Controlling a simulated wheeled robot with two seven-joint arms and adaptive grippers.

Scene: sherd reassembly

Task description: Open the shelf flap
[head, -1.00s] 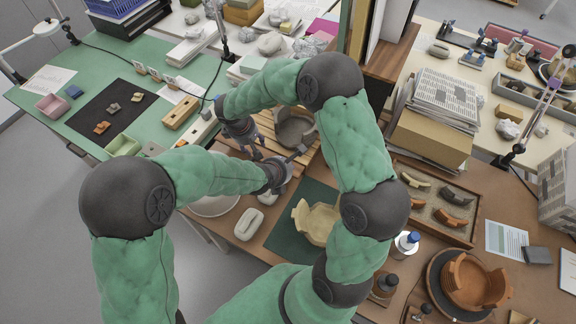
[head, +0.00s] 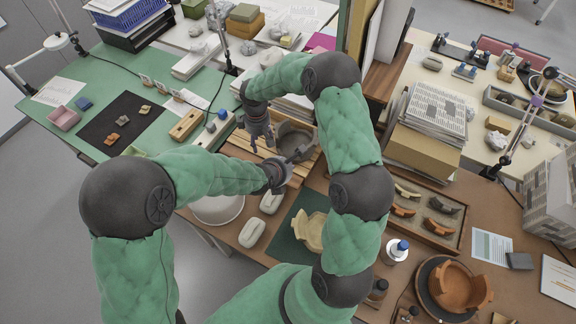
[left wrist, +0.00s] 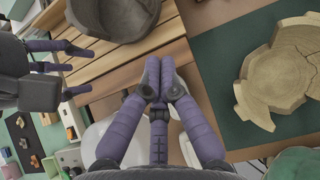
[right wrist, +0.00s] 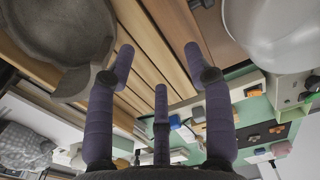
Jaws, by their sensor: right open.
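No part stands out clearly as a shelf flap. A slatted wooden board (head: 240,147) lies at the middle of the work area, with a grey broken bowl (head: 297,137) on it. My right gripper (head: 262,143) is open and empty over the slats, beside the bowl; the right wrist view shows its fingers (right wrist: 160,65) apart above the slats. My left gripper (head: 300,155) is at the near side of the bowl. In the left wrist view its fingertips (left wrist: 161,75) are together with nothing visible between them, over the board's edge.
A tan broken vessel (head: 311,232) lies on a green mat (head: 287,246). A white basin (head: 217,208) and pale blocks (head: 252,228) stand at the near edge. An upright wooden shelf (head: 386,72) with a paper stack (head: 436,112) beside it rises behind my right arm. A sherd tray (head: 425,240) lies right.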

